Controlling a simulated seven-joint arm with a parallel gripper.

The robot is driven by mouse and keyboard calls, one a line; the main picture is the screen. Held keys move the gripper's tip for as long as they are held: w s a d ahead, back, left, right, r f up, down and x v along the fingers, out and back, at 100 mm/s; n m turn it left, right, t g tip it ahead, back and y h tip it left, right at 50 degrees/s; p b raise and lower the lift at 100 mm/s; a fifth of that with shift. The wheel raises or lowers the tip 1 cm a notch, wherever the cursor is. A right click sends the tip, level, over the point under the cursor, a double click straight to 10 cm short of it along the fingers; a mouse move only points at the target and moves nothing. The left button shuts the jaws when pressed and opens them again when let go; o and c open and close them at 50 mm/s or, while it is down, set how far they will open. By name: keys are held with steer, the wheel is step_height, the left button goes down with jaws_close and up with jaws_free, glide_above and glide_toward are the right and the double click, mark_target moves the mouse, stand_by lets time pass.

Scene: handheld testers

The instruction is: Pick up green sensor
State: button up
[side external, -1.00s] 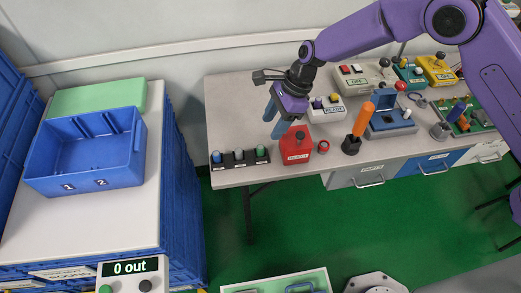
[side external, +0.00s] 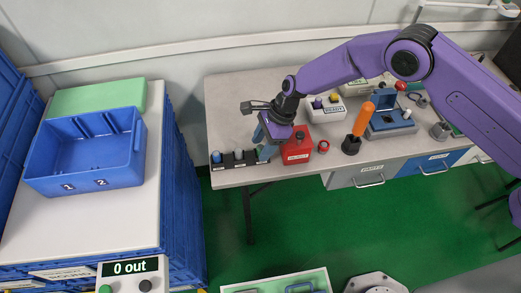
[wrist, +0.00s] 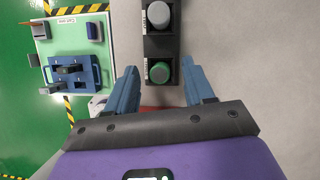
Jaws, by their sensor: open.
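The green sensor (wrist: 160,72) has a round green top and stands in a dark rack slot in the wrist view. It sits between the two blue fingers of my gripper (wrist: 160,67), with a gap on either side. In the side external view my gripper (side external: 264,146) is low over the right end of the black rack (side external: 228,164). There the fingers hide the green sensor. My gripper is open and empty. A grey-topped sensor (wrist: 160,16) stands in the neighbouring slot, and a blue-topped one (side external: 216,157) is at the rack's left end.
A red box (side external: 297,147) stands close to the right of my gripper. A white box (side external: 327,109) with coloured knobs and an orange-handled tool (side external: 361,120) stand farther right. A blue bin (side external: 84,152) sits on the left table. A floor gap separates the tables.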

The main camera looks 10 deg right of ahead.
steer(key=shift+c, duration=0.3)
jaws_close()
steer(key=shift+r, duration=0.15)
